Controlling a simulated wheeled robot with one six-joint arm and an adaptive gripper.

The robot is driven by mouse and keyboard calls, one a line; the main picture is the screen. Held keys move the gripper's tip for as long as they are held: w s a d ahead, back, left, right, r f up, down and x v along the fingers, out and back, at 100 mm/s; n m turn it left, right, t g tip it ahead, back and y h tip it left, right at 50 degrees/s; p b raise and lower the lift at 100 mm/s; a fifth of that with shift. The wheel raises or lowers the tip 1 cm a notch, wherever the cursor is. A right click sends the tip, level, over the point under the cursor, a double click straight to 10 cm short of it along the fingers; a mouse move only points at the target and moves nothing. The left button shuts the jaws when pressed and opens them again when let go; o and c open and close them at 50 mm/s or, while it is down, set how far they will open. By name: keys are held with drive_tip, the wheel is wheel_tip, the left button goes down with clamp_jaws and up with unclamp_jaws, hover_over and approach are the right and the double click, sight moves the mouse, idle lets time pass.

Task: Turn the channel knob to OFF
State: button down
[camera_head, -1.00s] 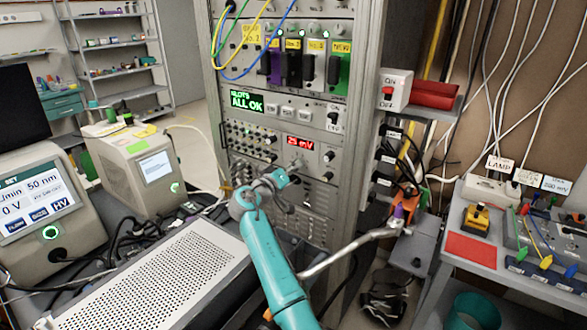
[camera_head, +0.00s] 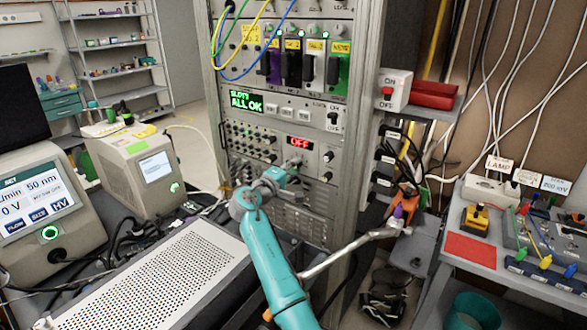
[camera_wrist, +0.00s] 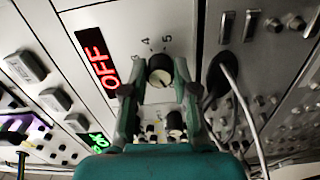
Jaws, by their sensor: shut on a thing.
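The channel knob (camera_wrist: 160,68) is a black knob with a pale top, next to the marks 4 and 5 on the panel. In the wrist view my gripper (camera_wrist: 159,90) has one finger on each side of it and is shut on it. Beside the knob, a red display (camera_wrist: 97,57) reads OFF. In the head view the same display (camera_head: 299,143) reads OFF, and my gripper (camera_head: 294,168) meets the panel just below it. There the gripper mostly hides the knob, and its pointer direction is hard to tell.
A second black knob (camera_wrist: 174,120) sits close below the gripped one in the wrist view. A cable (camera_wrist: 229,75) is plugged in to the right. Cables hang across the upper rack.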

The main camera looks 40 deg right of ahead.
drive_tip(key=shift+n, duration=0.3)
drive_tip(key=c, duration=0.9)
unclamp_jaws()
drive_tip(key=v, duration=1.2)
